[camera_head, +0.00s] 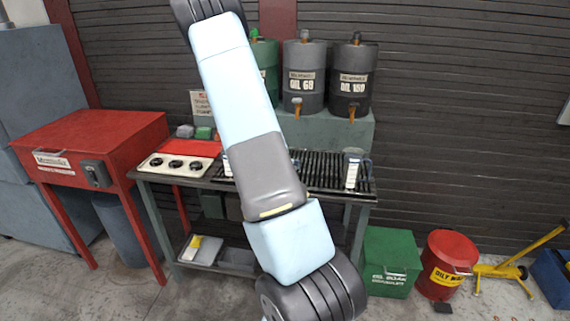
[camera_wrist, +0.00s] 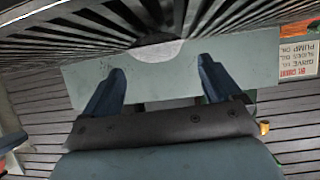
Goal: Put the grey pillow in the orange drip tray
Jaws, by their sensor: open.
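A small grey pillow-like block (camera_head: 185,131) sits at the back left of the workbench in the head view, beside a similar green one (camera_head: 204,132). An orange-red tray (camera_head: 205,149) lies flat just in front of them, partly covered by my arm at its right. My gripper (camera_wrist: 160,65) is open and empty in the wrist view, its two blue fingers spread apart. Neither the pillow nor the tray can be made out in the wrist view.
A pale panel with black round parts (camera_head: 175,167) lies at the bench's front left. A black slatted grate (camera_head: 325,165) covers the right, with a white container (camera_head: 352,172) on it. Oil drums (camera_head: 304,80) stand behind. A red cabinet (camera_head: 85,140) is at left.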

